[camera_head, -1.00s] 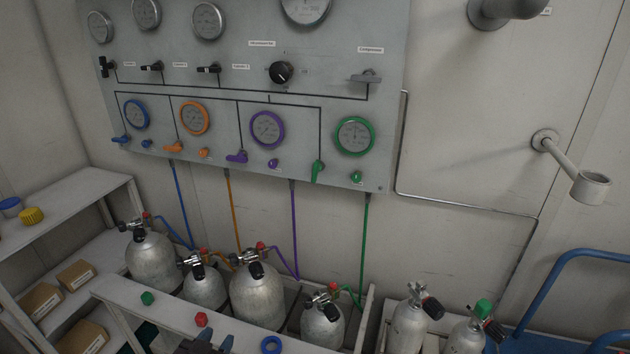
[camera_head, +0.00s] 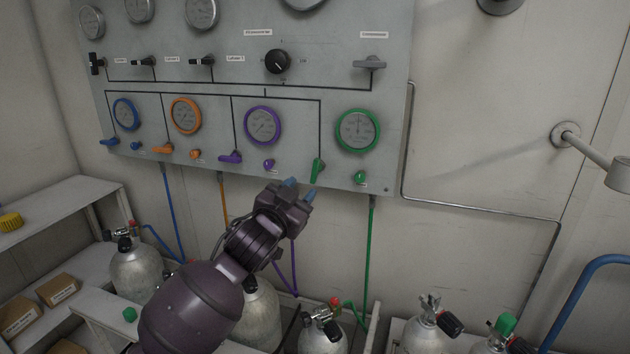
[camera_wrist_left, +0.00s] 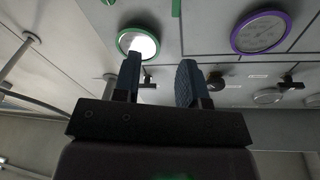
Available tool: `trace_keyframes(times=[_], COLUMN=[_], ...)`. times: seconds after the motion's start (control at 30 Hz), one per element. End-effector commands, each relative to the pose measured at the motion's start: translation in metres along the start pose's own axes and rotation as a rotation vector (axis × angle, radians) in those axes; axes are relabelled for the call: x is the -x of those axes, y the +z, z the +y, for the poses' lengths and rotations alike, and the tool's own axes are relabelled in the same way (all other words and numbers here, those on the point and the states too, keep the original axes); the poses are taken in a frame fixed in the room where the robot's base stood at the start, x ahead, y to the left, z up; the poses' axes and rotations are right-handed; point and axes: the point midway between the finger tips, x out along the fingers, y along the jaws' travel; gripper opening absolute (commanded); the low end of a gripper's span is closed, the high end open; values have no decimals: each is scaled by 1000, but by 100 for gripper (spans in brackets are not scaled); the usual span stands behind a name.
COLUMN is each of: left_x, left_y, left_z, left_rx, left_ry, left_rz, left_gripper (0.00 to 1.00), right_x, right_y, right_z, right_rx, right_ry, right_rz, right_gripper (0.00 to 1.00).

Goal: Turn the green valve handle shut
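The green valve handle (camera_head: 317,170) is on the lower part of the grey panel (camera_head: 390,150), left of the green-ringed gauge (camera_head: 358,130). It points nearly straight down, slightly tilted. In the left wrist view the handle (camera_wrist_left: 176,8) is partly cut off at the top edge. My right gripper is not in view.
A small green knob (camera_head: 360,177) sits right of the handle, and a purple handle (camera_head: 230,157) and purple knob (camera_head: 269,165) to its left. The blue, orange and purple handles lie roughly sideways. A green hose (camera_head: 369,240) drops from the panel towards the gas cylinders (camera_head: 323,335) below.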

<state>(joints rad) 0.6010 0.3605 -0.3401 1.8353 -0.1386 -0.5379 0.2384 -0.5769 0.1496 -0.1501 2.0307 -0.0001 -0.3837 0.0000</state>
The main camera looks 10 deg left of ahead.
Motion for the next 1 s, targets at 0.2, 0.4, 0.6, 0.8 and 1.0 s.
trace_keyframes(times=[0.2,0.4,0.6,0.8,1.0], left_x=[-24,-24,-28,-50,-82], left_y=[7,23,26,31,37], left_z=[-2,-7,-8,-9,-11], left_rx=[45,154,205,205,204], left_ry=[-33,-83,-92,-92,-91], left_rz=[-61,-129,-137,-139,-140], left_gripper=[39,39,39,39,39], right_x=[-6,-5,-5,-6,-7], right_y=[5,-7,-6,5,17], right_z=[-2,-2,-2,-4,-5], right_rx=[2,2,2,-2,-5], right_ry=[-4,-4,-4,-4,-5], right_rz=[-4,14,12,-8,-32], right_gripper=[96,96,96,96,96])
